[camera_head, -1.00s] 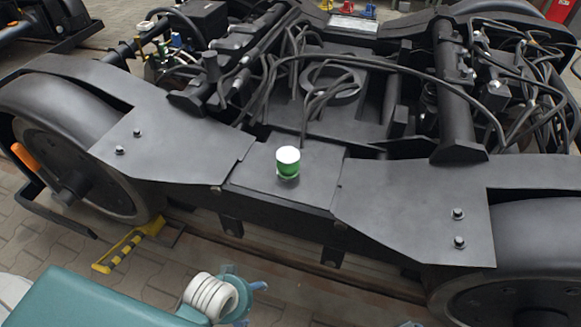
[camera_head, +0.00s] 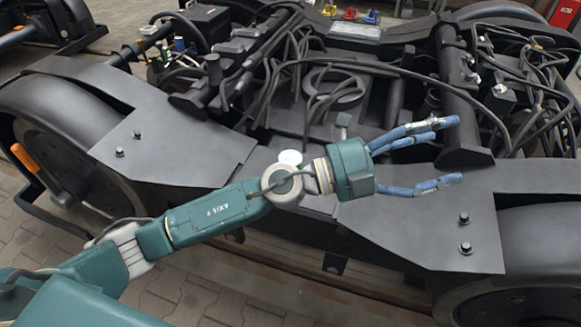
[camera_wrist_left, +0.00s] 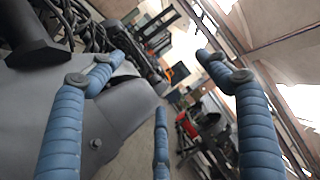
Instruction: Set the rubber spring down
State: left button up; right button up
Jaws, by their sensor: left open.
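A small piece with a round white top (camera_head: 290,157) stands on the flat middle plate of the dark bogie frame (camera_head: 185,130). It may be the rubber spring. Its green lower part, seen earlier, is now hidden behind my left arm. My left gripper (camera_head: 450,151) is open and empty, its blue fingers spread and pointing right above the bogie, to the right of the white-topped piece. In the left wrist view the spread fingers of the left gripper (camera_wrist_left: 158,70) have nothing between them. My right gripper is not in view.
Black cables (camera_head: 400,68) arch over the bogie's middle and right side. Large wheels stand at left (camera_head: 70,165) and right (camera_head: 520,285). Small red, yellow and blue items (camera_head: 349,14) lie at the back. Bare paving (camera_head: 185,290) shows in front.

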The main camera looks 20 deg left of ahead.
pick_arm(q)
notch_tip(320, 180, down, 6)
jog(key=m+g+y, duration=0.2)
jog(key=m+g, duration=0.2)
jog(key=m, duration=0.1)
jog(key=m+y, duration=0.1)
jog(key=y, duration=1.5)
send_near(289, 159)
jog(key=f, duration=0.1)
jog(key=b+x, duration=0.1)
jog(key=x, duration=0.4)
jog(key=shift+w, duration=0.1)
jog(key=shift+w+f, duration=0.2)
jog(key=shift+f, duration=0.3)
jog(key=b+x, duration=0.1)
jog(key=x, duration=0.3)
jog(key=shift+w+d+f, duration=0.15)
jog(key=shift+w+f, duration=0.05)
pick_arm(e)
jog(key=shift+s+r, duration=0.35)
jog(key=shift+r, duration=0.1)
